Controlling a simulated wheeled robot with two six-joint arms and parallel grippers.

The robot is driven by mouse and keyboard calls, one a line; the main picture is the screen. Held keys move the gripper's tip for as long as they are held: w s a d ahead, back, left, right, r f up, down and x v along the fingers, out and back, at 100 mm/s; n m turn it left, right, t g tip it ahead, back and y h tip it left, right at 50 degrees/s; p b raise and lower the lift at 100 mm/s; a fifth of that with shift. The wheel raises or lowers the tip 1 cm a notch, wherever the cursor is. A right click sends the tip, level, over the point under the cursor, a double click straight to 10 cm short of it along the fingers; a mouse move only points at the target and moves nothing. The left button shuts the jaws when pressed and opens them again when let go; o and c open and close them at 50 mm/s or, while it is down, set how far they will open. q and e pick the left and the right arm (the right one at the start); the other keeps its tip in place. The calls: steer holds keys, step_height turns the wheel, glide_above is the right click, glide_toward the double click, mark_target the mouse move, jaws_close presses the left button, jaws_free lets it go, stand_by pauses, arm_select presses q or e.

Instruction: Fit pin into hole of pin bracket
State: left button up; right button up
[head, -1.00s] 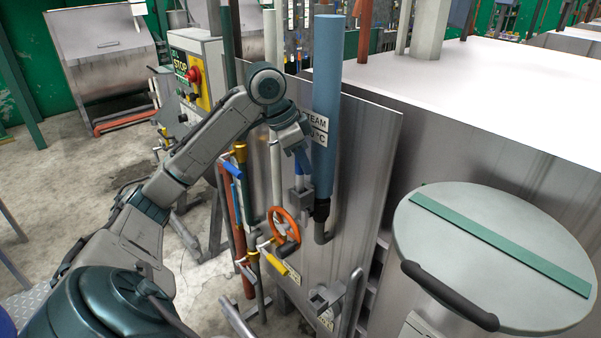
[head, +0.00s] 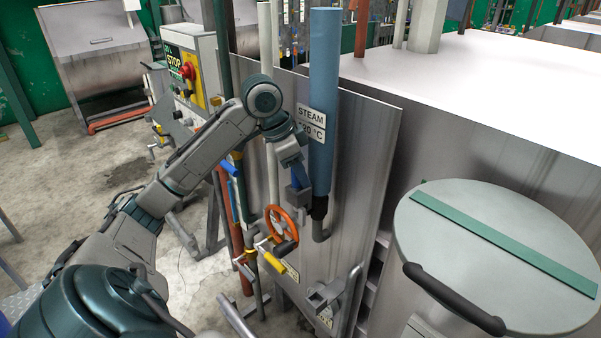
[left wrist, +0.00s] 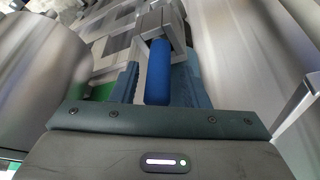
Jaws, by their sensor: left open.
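In the left wrist view, a blue cylindrical grip (left wrist: 158,72), which looks like the pin's handle, lies between the two fingers of my left gripper (left wrist: 158,60). The fingers are open, one on each side of it. Its far end meets a grey block-like bracket (left wrist: 160,20). In the head view, my left gripper (head: 301,178) is just above this grey bracket (head: 299,200), in front of the metal panel. The gripper mostly hides the blue grip there. Whether a pin shank sits in a hole is hidden. My right gripper is not in view.
A thick blue steam pipe (head: 323,100) stands close beside my left gripper. Below are an orange handwheel (head: 282,224), a yellow handle (head: 274,262) and a second grey bracket (head: 323,296). A round lidded drum (head: 500,255) stands at right. Open floor lies left.

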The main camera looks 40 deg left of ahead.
arm_select(q)
steer(key=v, duration=1.1)
steer(key=shift+s+r+b, duration=0.15)
steer(key=shift+b, duration=0.3)
